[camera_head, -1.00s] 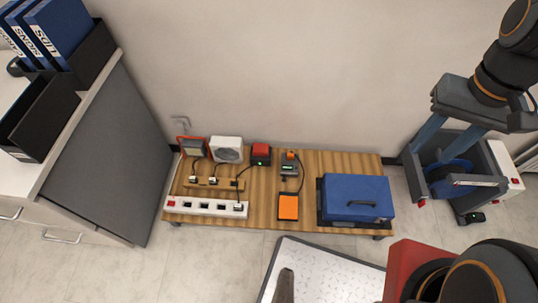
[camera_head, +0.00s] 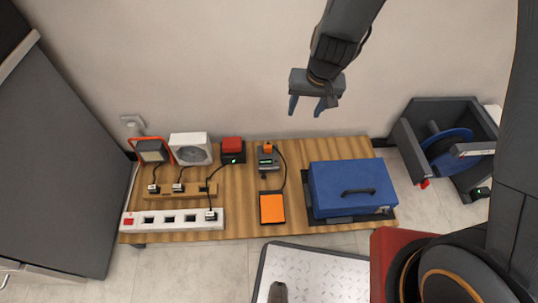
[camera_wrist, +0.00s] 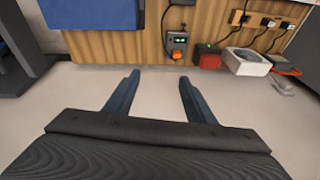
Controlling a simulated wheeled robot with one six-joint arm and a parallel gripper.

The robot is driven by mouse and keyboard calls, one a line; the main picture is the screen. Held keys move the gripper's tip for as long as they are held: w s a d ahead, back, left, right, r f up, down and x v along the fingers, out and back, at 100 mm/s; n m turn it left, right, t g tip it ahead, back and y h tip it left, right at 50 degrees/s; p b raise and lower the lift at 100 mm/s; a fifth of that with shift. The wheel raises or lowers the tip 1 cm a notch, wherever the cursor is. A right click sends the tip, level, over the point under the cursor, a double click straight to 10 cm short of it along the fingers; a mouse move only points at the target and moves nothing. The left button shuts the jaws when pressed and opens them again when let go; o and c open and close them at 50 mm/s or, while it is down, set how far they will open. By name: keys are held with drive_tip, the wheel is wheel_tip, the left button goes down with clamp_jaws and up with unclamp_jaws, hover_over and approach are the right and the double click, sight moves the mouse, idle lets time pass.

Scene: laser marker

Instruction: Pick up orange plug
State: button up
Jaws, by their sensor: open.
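The orange plug (camera_head: 267,148) sits at the back end of a small grey device (camera_head: 265,163) with a green display, on the wooden table. A dark cable runs from it toward an orange-topped box (camera_head: 272,208). In the wrist view the plug (camera_wrist: 176,54) appears just beyond my fingertips, slightly right of the middle of the gap. My gripper (camera_head: 306,107) is open and empty, with fingers pointing down. In the head view it appears above and right of the plug, against the wall, apart from it. The wrist view also shows my gripper (camera_wrist: 160,76) open.
The table (camera_head: 240,222) also holds a blue case (camera_head: 350,185) to the right, a red-topped box (camera_head: 232,148), a white fan unit (camera_head: 190,149), a work lamp (camera_head: 151,151) and a white power strip (camera_head: 180,220). A blue reel in a grey stand (camera_head: 450,145) is at the right.

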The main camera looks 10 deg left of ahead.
drive_tip(key=n+t+b, duration=0.1)
drive_tip(key=t+b, duration=0.1)
drive_tip(key=b, duration=1)
approach(268, 146)
drive_tip(key=shift+b+x, duration=1.85)
drive_tip(key=shift+x, duration=2.35)
drive_tip(key=shift+r, duration=0.1)
drive_tip(key=shift+c, duration=0.3)
clamp_jaws()
wheel_tip(268, 146, up, 10)
drive_tip(key=p, duration=0.7)
drive_tip(key=shift+s, duration=0.1)
drive_tip(key=shift+a+p, duration=0.1)
drive_tip(key=shift+p, duration=0.25)
drive_tip(key=s+a+p, duration=1)
drive_tip(key=shift+s+a, duration=0.35)
drive_tip(key=shift+a, duration=0.05)
